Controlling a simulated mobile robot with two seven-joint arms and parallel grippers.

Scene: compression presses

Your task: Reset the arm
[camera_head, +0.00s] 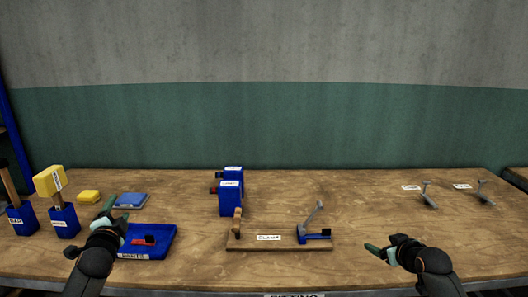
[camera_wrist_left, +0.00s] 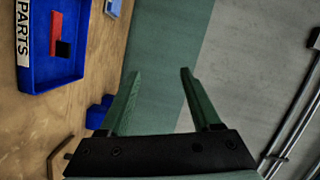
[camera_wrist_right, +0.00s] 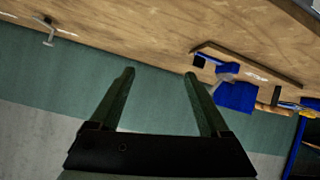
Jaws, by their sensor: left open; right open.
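My left gripper (camera_head: 118,208) is over the left part of the wooden table, in front of a blue pad and next to the blue parts tray (camera_head: 163,248). In the left wrist view its two green fingers (camera_wrist_left: 160,88) are apart with nothing between them. My right gripper (camera_head: 380,249) is over the right-middle of the table, to the right of the clamp board (camera_head: 285,246). In the right wrist view its fingers (camera_wrist_right: 160,75) are apart and empty. Both arms enter from the bottom of the head view.
The parts tray holds a red and a black piece (camera_wrist_left: 58,40). Blue presses (camera_head: 230,199) stand mid-table. Blue holders (camera_head: 64,222) with handled tools and a yellow block (camera_head: 88,196) are at left. Two metal levers (camera_head: 428,194) lie back right. Table between board and levers is clear.

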